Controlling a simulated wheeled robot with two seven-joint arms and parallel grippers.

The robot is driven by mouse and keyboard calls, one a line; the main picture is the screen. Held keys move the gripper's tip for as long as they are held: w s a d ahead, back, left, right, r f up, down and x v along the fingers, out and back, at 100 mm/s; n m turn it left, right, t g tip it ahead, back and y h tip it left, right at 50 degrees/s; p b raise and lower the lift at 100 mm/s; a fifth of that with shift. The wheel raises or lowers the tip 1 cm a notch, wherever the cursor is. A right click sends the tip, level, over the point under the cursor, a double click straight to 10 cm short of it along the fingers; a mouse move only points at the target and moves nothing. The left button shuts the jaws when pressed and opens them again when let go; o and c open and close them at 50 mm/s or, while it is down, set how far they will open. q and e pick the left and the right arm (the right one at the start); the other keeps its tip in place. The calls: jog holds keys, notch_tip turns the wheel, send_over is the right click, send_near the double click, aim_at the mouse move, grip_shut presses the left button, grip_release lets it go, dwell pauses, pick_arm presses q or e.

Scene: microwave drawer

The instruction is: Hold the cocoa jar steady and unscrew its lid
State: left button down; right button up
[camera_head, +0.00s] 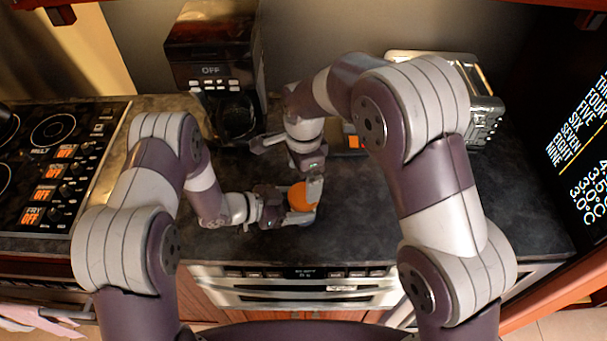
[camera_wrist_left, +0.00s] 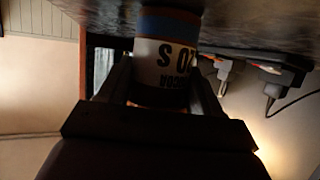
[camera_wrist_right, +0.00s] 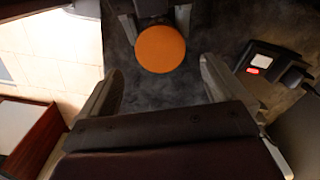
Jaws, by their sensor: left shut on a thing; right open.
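The cocoa jar's round orange lid (camera_head: 299,196) shows in the head view near the counter's front edge. In the left wrist view the jar (camera_wrist_left: 165,62) has a white label with dark letters and a blue band. My left gripper (camera_head: 302,213) is shut on the jar's body, a finger on each side. My right gripper (camera_head: 313,182) is above the jar, pointing down and open. In the right wrist view the lid (camera_wrist_right: 160,48) lies ahead between the spread fingers, apart from both. The lid is on the jar; whether it is loosened cannot be seen.
A coffee maker (camera_head: 212,60) stands at the back and a toaster (camera_head: 487,105) at the back right. A stove (camera_head: 55,150) is at the left. A small dark device with a red mark (camera_wrist_right: 262,62) sits beside the jar. The counter (camera_head: 490,215) is clear at the right.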

aim_at(304, 195)
notch_tip(304, 195, down, 6)
jog(key=shift+f, duration=0.15)
jog(key=c, duration=1.2)
jog(key=o, duration=1.2)
jog(key=shift+r, duration=2.3)
pick_arm(q)
jog(key=shift+c, duration=0.5)
grip_release()
